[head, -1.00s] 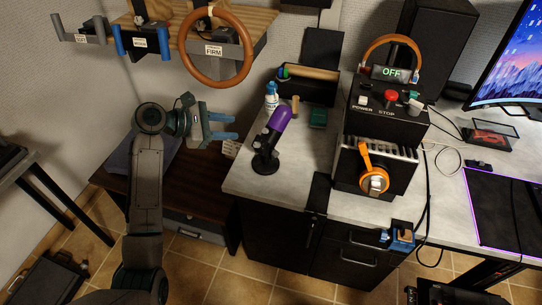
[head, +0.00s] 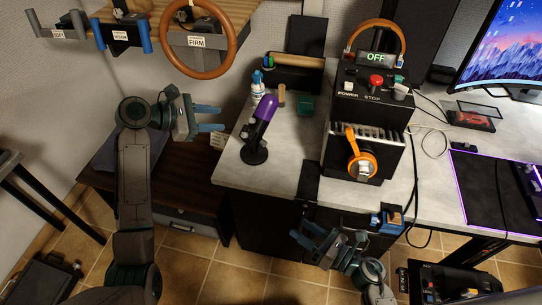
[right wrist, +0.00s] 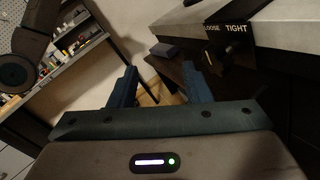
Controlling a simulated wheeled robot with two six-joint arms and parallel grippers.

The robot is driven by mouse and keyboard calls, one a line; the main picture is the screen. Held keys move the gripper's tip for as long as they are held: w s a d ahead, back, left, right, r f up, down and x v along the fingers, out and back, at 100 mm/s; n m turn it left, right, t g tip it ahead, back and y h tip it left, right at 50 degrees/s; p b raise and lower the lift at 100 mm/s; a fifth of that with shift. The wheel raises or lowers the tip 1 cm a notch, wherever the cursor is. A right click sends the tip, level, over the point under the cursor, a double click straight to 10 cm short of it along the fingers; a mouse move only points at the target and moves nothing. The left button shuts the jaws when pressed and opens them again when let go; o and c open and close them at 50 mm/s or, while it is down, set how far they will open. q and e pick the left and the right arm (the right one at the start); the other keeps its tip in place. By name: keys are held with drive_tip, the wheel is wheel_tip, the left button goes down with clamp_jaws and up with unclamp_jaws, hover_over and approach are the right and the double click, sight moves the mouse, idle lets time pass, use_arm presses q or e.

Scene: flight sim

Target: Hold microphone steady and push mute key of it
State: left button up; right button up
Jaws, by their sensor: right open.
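The microphone (head: 257,131) stands upright, slightly tilted, on its round base near the left end of the desk. It has a purple head and a dark body; I cannot make out its mute key. My left gripper (head: 210,117) is open and empty, to the left of the microphone and apart from it, its fingers pointing right towards it. My right gripper (head: 305,238) is low in front of the desk's front edge, below and right of the microphone. It is open and empty in the right wrist view (right wrist: 160,86); the microphone is not in that view.
The grey desk top (head: 284,180) is clear in front of the microphone. A white-and-blue bottle (head: 257,86) and a dark organiser box (head: 291,80) stand behind it. A black control box (head: 369,105) stands to the right. A steering wheel (head: 197,38) hangs at upper left.

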wheel_tip(320, 180, up, 5)
drive_tip(key=s+a+n+g+y, duration=0.2)
drive_tip(key=s+a+n+g, duration=0.1)
drive_tip(key=n, duration=0.4)
drive_tip(key=w+a+r+n+y, duration=0.1)
drive_tip(key=w+r, duration=0.5)
drive_tip(key=w, duration=0.1)
drive_tip(key=m+t+h, duration=0.4)
drive_tip(key=t+h, duration=0.1)
approach(254, 148)
drive_tip(key=w, duration=0.1)
drive_tip(key=w+a, duration=0.1)
drive_tip(key=w+r, duration=0.1)
drive_tip(key=w, duration=0.1)
drive_tip(key=shift+a, duration=0.4)
drive_tip(key=shift+x, duration=3.35)
drive_tip(key=shift+s+a, duration=0.1)
clamp_jaws()
use_arm(q)
clamp_jaws()
use_arm(e)
drive_tip(key=shift+f, duration=0.1)
